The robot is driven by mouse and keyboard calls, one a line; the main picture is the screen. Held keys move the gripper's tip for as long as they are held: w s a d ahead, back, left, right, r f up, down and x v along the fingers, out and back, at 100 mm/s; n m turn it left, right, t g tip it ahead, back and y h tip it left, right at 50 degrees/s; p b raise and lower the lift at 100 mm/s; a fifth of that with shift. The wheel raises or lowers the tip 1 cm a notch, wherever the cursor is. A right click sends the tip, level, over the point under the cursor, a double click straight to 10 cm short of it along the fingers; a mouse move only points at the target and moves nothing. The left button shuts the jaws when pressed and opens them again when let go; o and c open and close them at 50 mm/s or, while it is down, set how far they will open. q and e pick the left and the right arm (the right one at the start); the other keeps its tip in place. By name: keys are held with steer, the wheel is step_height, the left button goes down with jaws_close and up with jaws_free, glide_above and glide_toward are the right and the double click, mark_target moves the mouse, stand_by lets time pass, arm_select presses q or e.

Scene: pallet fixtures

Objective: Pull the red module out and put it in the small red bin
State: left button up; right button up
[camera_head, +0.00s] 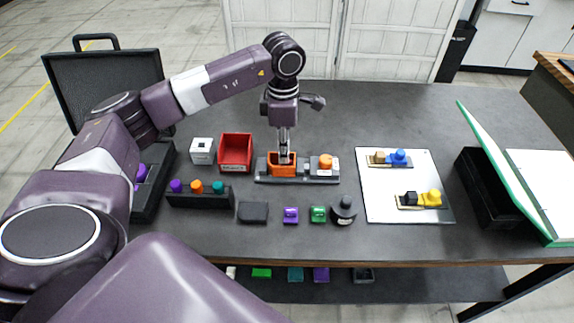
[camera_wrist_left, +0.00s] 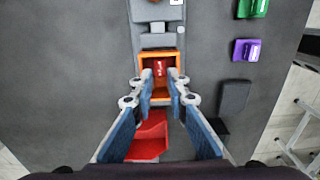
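The red module (camera_wrist_left: 159,68) sits inside an orange square socket (camera_wrist_left: 144,60) in the left wrist view. In the head view the orange socket (camera_head: 282,170) stands on a dark fixture plate (camera_head: 264,178), and my gripper largely hides the module. My left gripper (camera_head: 284,154) points down at the socket. In the left wrist view its blue-padded fingers (camera_wrist_left: 160,88) are apart, with the tips over the socket and nothing seen clamped between them. The small red bin (camera_head: 236,152) stands just left of the fixture, empty. It also shows in the left wrist view (camera_wrist_left: 149,142). My right gripper is not in view.
A dark rack (camera_head: 201,199) with purple, orange and teal knobs is in front. Purple (camera_head: 291,215) and green (camera_head: 318,214) modules lie near the front edge. A white board (camera_head: 405,180) is at right.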

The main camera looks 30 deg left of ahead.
arm_select(q)
steer(key=shift+f+b, duration=0.75)
steer(key=shift+f, duration=0.15)
steer(key=shift+r, duration=0.2)
stand_by(0.6)
jaws_close()
steer(key=shift+r, duration=0.1)
stand_by(0.7)
steer(key=shift+r+p, duration=0.9)
steer(key=shift+r, duration=0.55)
stand_by(0.8)
step_height(320, 180, up, 6)
steer(key=p, duration=0.3)
steer(key=shift+p, duration=0.3)
